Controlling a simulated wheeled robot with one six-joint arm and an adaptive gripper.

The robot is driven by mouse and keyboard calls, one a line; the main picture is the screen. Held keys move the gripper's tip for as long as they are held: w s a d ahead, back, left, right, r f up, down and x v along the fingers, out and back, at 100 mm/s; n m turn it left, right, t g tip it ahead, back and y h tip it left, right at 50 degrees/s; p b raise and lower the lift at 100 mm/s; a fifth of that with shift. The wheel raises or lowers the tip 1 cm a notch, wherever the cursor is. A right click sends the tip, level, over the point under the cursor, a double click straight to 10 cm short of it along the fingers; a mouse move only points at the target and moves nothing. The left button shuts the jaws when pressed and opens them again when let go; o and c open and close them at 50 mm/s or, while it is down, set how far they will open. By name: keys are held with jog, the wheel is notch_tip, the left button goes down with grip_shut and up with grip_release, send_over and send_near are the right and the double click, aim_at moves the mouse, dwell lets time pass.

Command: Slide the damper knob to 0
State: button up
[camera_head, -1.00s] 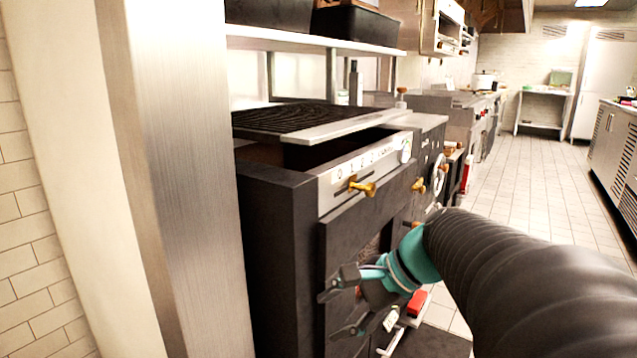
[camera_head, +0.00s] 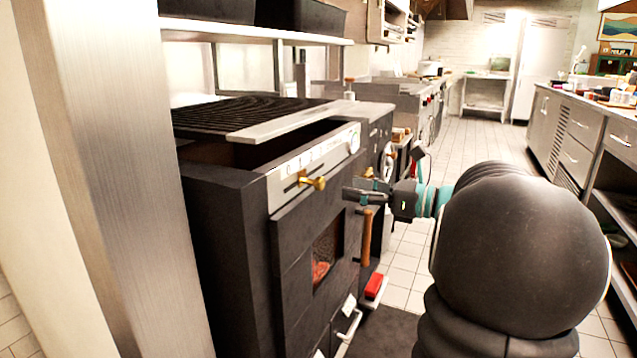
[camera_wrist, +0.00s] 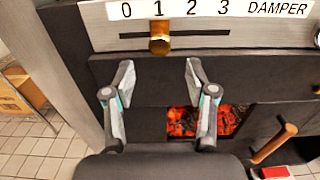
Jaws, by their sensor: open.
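The damper knob (camera_wrist: 160,44) is a brass knob on a slot in a light metal panel. In the wrist view it stands at the mark 1 on the scale (camera_wrist: 175,8), which reads 0, 1, 2, 3 and DAMPER from left to right. The knob also shows in the head view (camera_head: 313,181) on the front of the dark oven. My gripper (camera_wrist: 158,76) is open and empty, its two fingers below the knob in the wrist view, one to each side of it. In the head view my gripper (camera_head: 352,193) is to the right of the knob, apart from it.
Below the panel, a window (camera_wrist: 205,121) shows glowing coals. A wooden handle (camera_wrist: 273,143) is at its lower right. A grill grate (camera_head: 245,113) lies above the panel. A steel post (camera_head: 130,180) stands left of the oven. The tiled aisle (camera_head: 480,140) is open.

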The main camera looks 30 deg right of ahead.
aim_at(323, 183)
jog(key=x, duration=0.8)
jog(key=shift+w+a, duration=0.25)
jog(key=shift+a, duration=0.05)
grip_shut()
